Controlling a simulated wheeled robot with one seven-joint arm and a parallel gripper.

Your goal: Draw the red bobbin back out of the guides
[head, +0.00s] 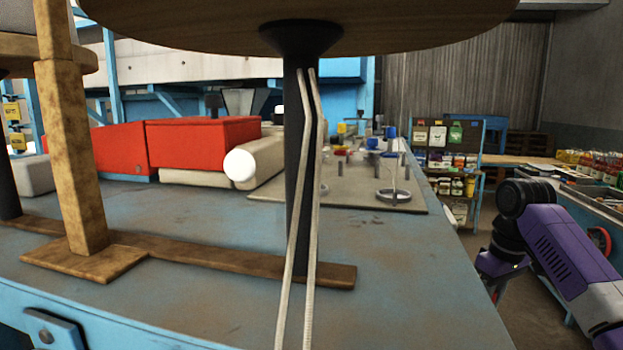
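A pale board (360,202) lies on the far right part of the blue table and carries several small stands and fittings. One stand has a grey ring-shaped base (393,196), and a blue piece (390,132) shows above it. Small red and yellow pieces show farther back on the board, too small to identify. I cannot make out the red bobbin or the guides with certainty; the black post partly covers the board. My purple arm (575,255) is at the right, beside the table. My gripper is not in view.
A black post (298,170) under a round wooden top (300,22) stands close in front, with two pale cords (314,220) running down it. The blue tabletop (400,265) is clear at front right.

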